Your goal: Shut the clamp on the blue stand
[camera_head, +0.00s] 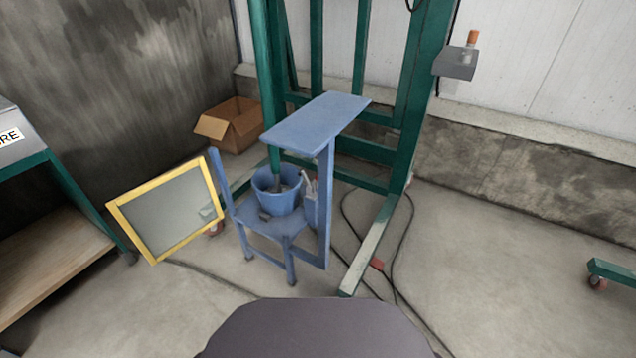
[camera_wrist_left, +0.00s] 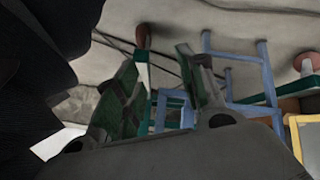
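The blue stand (camera_head: 317,118) is in the middle of the head view, with a flat top plate, an upright and a lower seat. A blue bucket (camera_head: 278,200) sits on the seat. A small grey part (camera_head: 310,184) at the upright beside the bucket looks like the clamp; it is too small to tell whether it is open or shut. My left gripper (camera_wrist_left: 158,58) shows in the left wrist view, its fingers apart with nothing visible between them. The stand's blue legs (camera_wrist_left: 240,55) appear upside down beyond it. My right gripper is in neither view.
A green frame (camera_head: 400,115) stands behind the stand, its foot reaching forward on the right. A yellow-framed panel (camera_head: 168,210) leans at the left. Black cables (camera_head: 392,255) lie on the floor. A cardboard box (camera_head: 232,125) sits behind. The right floor is mostly clear.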

